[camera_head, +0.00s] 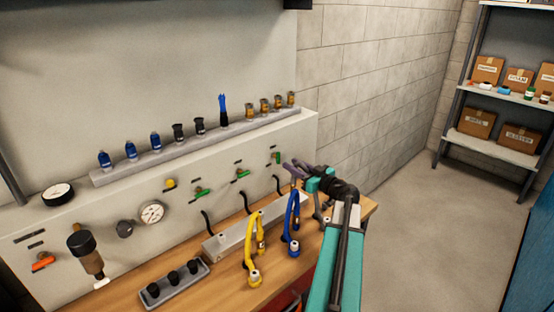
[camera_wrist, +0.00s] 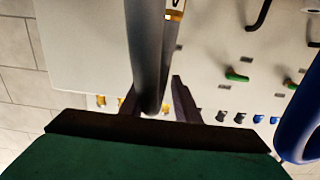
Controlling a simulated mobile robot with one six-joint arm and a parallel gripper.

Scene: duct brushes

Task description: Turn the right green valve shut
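The right green valve (camera_head: 277,158) is a small green handle at the right end of the grey panel in the head view. My gripper (camera_head: 291,168) is just right of it and in front of it; contact cannot be told. In the wrist view the dark fingers of my gripper (camera_wrist: 157,88) stand apart. A grey hose (camera_wrist: 147,45) crosses in front of the gap between them and hides what is behind. A green valve (camera_wrist: 237,76) shows to the right of the fingers there; I cannot tell which one it is.
The middle green valve (camera_head: 241,174) and left green valve (camera_head: 201,191) lie further left. A blue hose (camera_head: 291,220) and yellow hose (camera_head: 252,245) loop up from the bench (camera_head: 212,275), close to my arm. Brushes and nozzles stand on the ledge (camera_head: 240,133) above. The floor at right is clear.

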